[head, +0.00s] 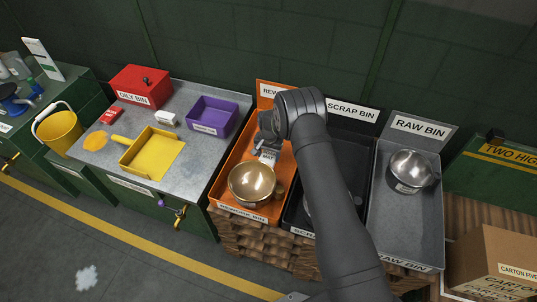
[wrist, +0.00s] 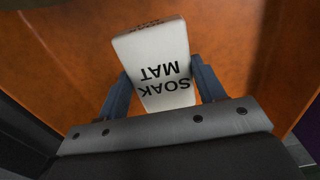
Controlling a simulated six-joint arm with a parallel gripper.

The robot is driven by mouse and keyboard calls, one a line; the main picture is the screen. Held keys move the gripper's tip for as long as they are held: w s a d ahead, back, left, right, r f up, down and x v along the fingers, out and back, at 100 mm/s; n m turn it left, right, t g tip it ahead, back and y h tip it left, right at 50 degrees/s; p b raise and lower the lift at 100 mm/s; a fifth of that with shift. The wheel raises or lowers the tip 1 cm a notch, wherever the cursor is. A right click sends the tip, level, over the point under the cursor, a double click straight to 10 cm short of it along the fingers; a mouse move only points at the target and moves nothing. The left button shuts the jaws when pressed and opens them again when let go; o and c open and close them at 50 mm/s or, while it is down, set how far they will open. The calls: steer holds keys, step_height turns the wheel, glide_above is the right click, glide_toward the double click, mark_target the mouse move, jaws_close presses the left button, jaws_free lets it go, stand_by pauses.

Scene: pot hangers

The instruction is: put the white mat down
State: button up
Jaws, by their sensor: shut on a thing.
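The white mat (wrist: 152,60), lettered "SOAK MAT", is gripped between the two fingers of my gripper (wrist: 160,88) in the wrist view. Orange bin surface shows behind it. In the head view only a small part of the mat (head: 268,156) shows below my gripper (head: 266,148), at the back part of the orange bin (head: 226,178). My wrist hides the rest. I cannot tell whether the mat touches the bin floor.
A brass pot (head: 252,184) stands in the front of the orange bin. Right are the black scrap bin (head: 352,150) and the grey raw bin (head: 420,235) holding a steel pot (head: 409,170). The left bench (head: 190,165) holds a yellow dustpan (head: 152,154), purple bin (head: 212,116) and orange spill (head: 95,140).

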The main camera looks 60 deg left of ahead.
mark_target(269, 156)
steer(key=o, duration=1.1)
step_height(269, 156, up, 12)
steer(key=shift+r, duration=0.15)
step_height(269, 156, down, 12)
steer(key=shift+f, duration=0.1)
steer(key=shift+a+r, duration=0.1)
steer(key=shift+r, duration=1.65)
